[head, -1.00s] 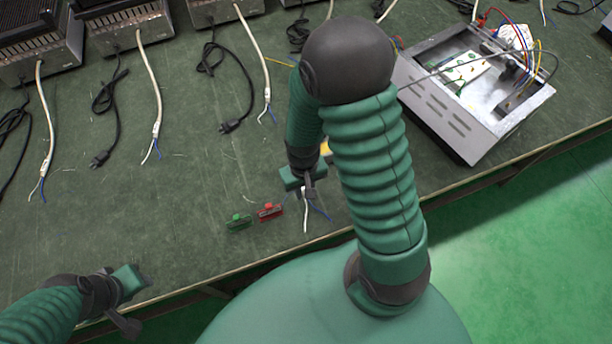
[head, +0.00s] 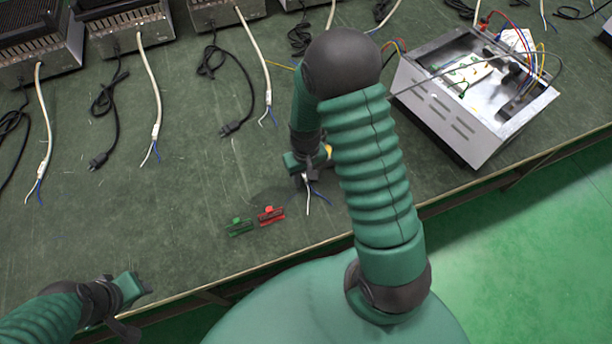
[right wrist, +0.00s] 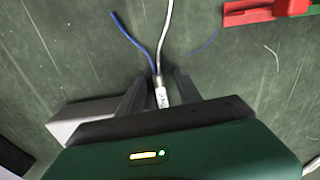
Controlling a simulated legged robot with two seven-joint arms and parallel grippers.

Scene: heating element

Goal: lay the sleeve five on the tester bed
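A white sleeve with dark print (right wrist: 162,97) sits between the two dark fingers of my right gripper (right wrist: 160,86) in the right wrist view. A white wire and a blue wire stick out beyond it. In the head view the right gripper (head: 305,178) holds these wire ends over the bench, behind the clips. An open metal box with coloured leads (head: 425,93) stands at the right; it looks like the tester, but I cannot make out its bed clearly. My left gripper (head: 138,288) is at the bench's front left edge; its fingers are unclear.
A green clip (head: 240,228) and a red clip (head: 271,215) lie near the front edge. Several heating units, one at the upper left (head: 128,32), line the back with cables and black plugs running forward. The bench (head: 190,215) is clear at centre left.

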